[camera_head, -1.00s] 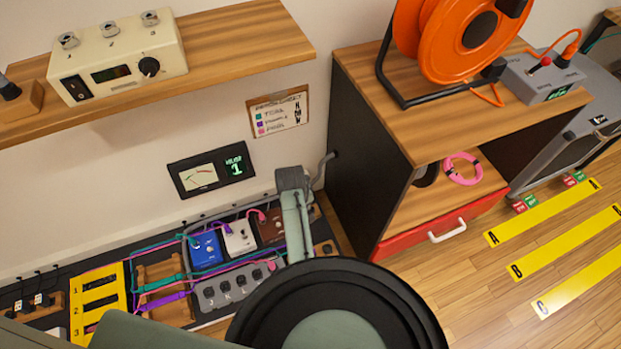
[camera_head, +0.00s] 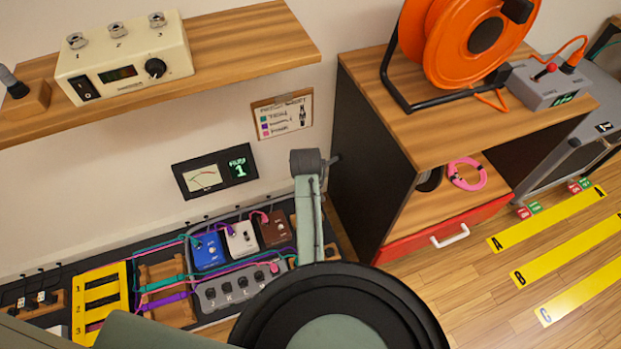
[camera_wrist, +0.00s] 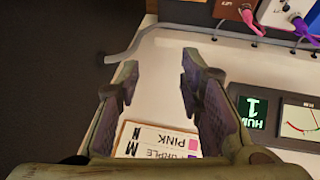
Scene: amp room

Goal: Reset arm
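My gripper (camera_wrist: 158,85) shows in the wrist view with its two fingers spread well apart and nothing between them. It hangs in front of the white wall, above a paper card (camera_wrist: 160,138) with the words PURPLE and PINK. In the head view my arm rises from the bottom middle and stands in front of the pedal area; the fingers are hidden there. The same card (camera_head: 282,115) hangs on a clipboard on the wall, up and left of my arm's far end.
A shelf with a cream control box (camera_head: 125,62) is at upper left. Below are a meter panel (camera_head: 215,171) and pedals (camera_head: 242,240) with cables. At right stand a wooden cabinet (camera_head: 440,125), an orange cable reel (camera_head: 440,40) and yellow floor strips (camera_head: 548,220).

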